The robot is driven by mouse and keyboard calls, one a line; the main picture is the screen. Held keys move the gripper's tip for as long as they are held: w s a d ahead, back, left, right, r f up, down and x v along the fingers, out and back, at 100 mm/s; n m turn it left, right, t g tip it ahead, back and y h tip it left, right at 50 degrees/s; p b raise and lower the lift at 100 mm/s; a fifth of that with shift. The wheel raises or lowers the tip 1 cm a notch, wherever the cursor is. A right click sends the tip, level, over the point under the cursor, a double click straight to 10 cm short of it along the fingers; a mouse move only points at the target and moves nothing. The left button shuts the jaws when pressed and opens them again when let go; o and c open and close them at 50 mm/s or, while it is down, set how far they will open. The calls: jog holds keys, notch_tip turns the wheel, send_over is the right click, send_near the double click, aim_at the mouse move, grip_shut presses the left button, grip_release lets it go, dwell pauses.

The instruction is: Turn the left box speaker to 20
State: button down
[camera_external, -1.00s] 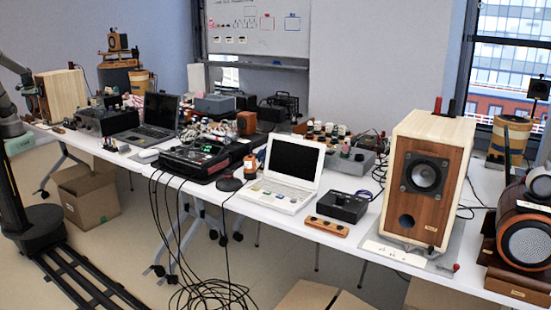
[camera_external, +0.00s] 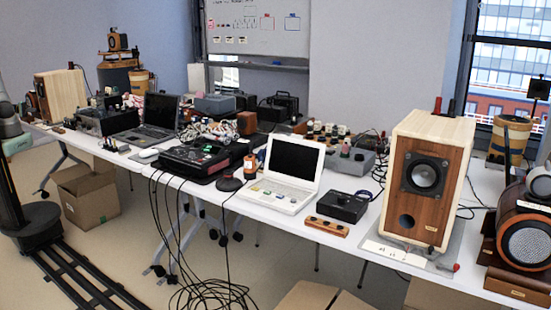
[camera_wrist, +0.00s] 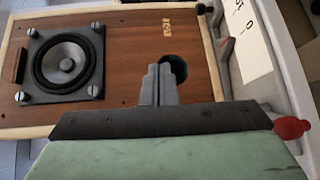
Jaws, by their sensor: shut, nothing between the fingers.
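The left box speaker (camera_external: 68,92) stands at the far left end of the white table in the external view, with pale wood sides and a brown front. In the wrist view its brown front (camera_wrist: 130,35) lies sideways, with a grey cone driver and a dark round port (camera_wrist: 176,66). My gripper (camera_wrist: 158,72) is shut and empty, its fingertips in front of the front panel beside the port. I cannot tell if they touch it. A red knob (camera_wrist: 291,128) and a white card with printed numbers (camera_wrist: 246,40) lie right of the speaker; the numbers are partly cut off.
A black device (camera_external: 104,120), a dark laptop (camera_external: 148,122) and a white laptop (camera_external: 287,175) crowd the table. A second box speaker (camera_external: 425,180) stands at the right. A cardboard box (camera_external: 88,195) is under the table. Cables hang off the front edge.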

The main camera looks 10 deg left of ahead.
aim_at(43, 111)
jog(key=w+d, duration=0.1)
jog(key=d, duration=0.1)
jog(key=w+d+f+t+p, duration=0.1)
jog(key=d, duration=0.1)
jog(key=w+d+t+p, duration=0.1)
jog(key=d, duration=0.1)
jog(key=shift+w+f+h, duration=0.2)
jog(key=shift+w+h, duration=0.2)
jog(key=shift+s+n, duration=0.1)
jog(key=shift+n, duration=0.2)
